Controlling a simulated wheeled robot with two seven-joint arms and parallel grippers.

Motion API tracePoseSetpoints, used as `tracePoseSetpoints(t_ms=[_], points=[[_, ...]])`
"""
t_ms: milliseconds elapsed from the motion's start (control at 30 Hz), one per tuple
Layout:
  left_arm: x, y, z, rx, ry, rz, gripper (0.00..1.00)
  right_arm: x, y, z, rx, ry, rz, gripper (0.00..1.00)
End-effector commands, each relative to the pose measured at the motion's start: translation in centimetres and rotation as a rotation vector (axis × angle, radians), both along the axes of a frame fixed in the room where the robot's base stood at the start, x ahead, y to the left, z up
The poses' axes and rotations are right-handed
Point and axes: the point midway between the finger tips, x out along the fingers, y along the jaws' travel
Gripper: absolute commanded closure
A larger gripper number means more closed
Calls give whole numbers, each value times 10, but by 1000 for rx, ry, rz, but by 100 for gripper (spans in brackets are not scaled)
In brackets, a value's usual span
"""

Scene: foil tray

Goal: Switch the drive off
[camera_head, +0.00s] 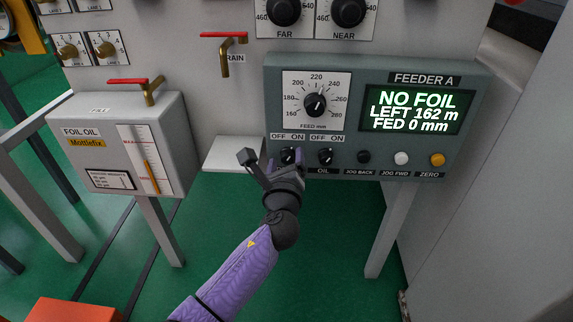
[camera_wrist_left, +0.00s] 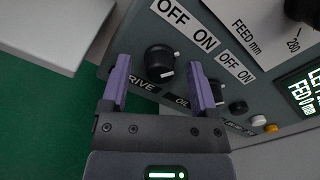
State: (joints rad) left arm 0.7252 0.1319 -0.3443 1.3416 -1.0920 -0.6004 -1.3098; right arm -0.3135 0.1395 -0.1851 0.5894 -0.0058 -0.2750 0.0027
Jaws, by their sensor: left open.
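The DRIVE switch is a black rotary knob (camera_head: 289,154) at the lower left of the FEEDER A panel (camera_head: 470,75), under an OFF/ON label. It also shows in the left wrist view (camera_wrist_left: 160,60), with a white mark toward its right side; I cannot tell its exact setting. My left gripper (camera_head: 286,163) is open, with its purple fingers on either side of the knob. In the left wrist view the gripper (camera_wrist_left: 160,68) shows the knob between its fingertips, with no clear contact. The DRIVE label is partly hidden by a finger. My right gripper is not in view.
The similar OIL knob (camera_head: 326,156) sits close to the right, then several push buttons (camera_head: 401,158). A FEED dial (camera_head: 316,104) is above. The display (camera_head: 415,110) reads NO FOIL. A pale ledge (camera_head: 233,154) and the foil oil box (camera_head: 110,130) are to the left.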

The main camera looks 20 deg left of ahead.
Motion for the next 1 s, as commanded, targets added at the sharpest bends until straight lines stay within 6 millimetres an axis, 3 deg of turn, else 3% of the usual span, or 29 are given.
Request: tracePoseSetpoints(t_ms=[100, 133, 400, 500, 1000], points=[[0, 0, 1, 0, 0, 0, 23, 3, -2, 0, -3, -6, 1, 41], [0, 0, 0, 0, 0, 0, 27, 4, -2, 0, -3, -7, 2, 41], [-1, 0, 0, 0, 1, 0, 84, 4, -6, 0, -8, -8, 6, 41], [-1, 0, 0, 0, 1, 0, 100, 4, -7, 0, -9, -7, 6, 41], [-1, 0, -2, -129, -34, -1, 100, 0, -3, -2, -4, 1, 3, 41]])
